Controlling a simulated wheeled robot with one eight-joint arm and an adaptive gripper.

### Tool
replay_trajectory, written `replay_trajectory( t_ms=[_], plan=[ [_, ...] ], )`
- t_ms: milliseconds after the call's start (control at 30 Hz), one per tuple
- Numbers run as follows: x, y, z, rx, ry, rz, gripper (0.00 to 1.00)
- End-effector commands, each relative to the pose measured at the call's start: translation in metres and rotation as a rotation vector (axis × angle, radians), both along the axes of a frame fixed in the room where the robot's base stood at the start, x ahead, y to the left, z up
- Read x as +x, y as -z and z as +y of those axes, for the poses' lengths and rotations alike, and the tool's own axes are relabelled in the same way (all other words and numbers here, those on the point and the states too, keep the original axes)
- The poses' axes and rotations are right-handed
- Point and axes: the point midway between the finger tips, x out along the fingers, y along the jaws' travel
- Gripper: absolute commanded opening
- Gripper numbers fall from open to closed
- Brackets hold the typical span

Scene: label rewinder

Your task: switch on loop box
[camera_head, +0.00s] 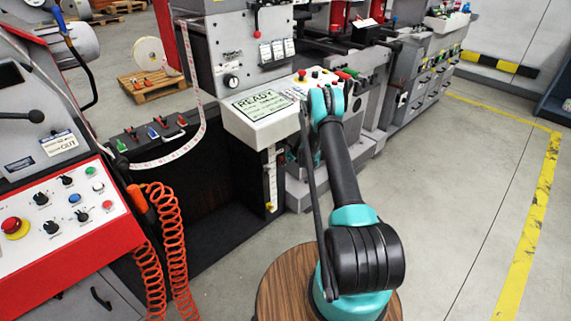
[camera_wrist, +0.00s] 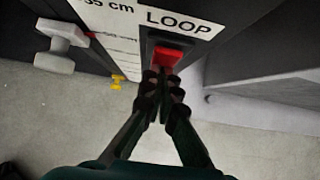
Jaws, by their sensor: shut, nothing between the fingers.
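In the wrist view, the loop box's red rocker switch (camera_wrist: 166,57) sits in a dark housing under a white LOOP label (camera_wrist: 180,22). My gripper (camera_wrist: 164,76) is shut and empty. Its fingertips are just below the switch and overlap its lower edge in the picture; I cannot tell whether they touch. Whether the switch is on or off is not clear. In the head view, a scale strip (camera_head: 270,180) runs down a dark panel below the READY screen.
A white knob (camera_wrist: 62,45) sticks out left of the scale in the wrist view. The READY console (camera_head: 262,105) overhangs the panel. A red-edged control panel (camera_head: 62,215) and orange coiled hoses (camera_head: 172,250) are at left. Open floor lies at right.

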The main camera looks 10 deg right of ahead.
Motion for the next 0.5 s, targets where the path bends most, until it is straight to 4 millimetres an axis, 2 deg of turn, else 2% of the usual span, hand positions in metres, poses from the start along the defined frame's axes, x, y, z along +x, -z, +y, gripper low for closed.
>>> replay_trajectory(
  t_ms=[267,500],
  plan=[
    [0.001,0.0005,0.0011,0.0,0.0,0.0,0.0],
    [0.0011,-0.0073,0.001,0.0,0.0,0.0,0.0]
  ],
)
